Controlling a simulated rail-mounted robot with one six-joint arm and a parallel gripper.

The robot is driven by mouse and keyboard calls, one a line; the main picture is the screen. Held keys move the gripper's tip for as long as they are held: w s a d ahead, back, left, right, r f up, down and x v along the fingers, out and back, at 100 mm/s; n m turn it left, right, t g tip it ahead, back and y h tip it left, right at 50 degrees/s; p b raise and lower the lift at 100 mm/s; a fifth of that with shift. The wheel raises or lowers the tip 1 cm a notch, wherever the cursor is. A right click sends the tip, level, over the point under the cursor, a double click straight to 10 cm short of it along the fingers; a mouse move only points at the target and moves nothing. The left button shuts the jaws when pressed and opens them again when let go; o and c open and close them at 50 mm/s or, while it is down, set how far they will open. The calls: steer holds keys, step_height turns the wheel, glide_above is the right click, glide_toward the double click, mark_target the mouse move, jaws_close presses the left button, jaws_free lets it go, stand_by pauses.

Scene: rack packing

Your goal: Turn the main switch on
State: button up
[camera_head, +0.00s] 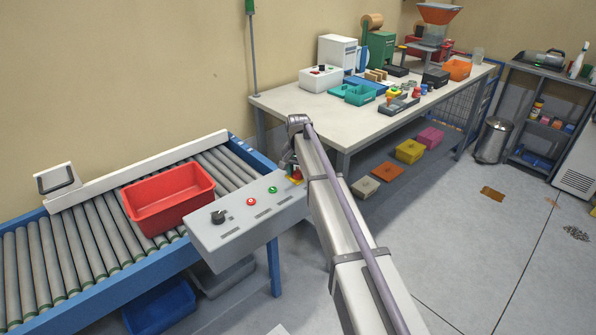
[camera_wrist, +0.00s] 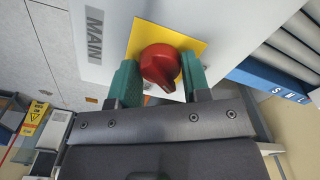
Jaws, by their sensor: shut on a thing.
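The main switch is a red rotary knob (camera_wrist: 159,64) on a yellow plate (camera_wrist: 190,45), beside the word MAIN on the pale panel (camera_wrist: 113,30) in the wrist view. Its ridge points down toward my gripper, slightly to the right. My gripper (camera_wrist: 159,80) has one green finger on each side of the knob and is shut on it. In the head view the grey control panel (camera_head: 240,222) stands by the conveyor. My gripper (camera_head: 293,170) is at its right end, and my arm hides most of the switch there.
The panel also carries a black knob (camera_head: 218,216), a red button (camera_head: 251,201) and a green button (camera_head: 272,189). A red crate (camera_head: 170,198) sits on the roller conveyor (camera_head: 85,248). A worktable (camera_head: 345,125) with bins and devices stands behind. Floor at right is mostly clear.

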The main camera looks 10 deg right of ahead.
mark_target(298, 170)
steer(key=m, duration=0.5)
steer(key=shift+m, duration=2.5)
steer(key=o, duration=0.9)
step_height(298, 170, up, 11)
steer(key=p, duration=1)
steer(key=shift+f+p, duration=0.1)
steer(key=shift+p, duration=0.3)
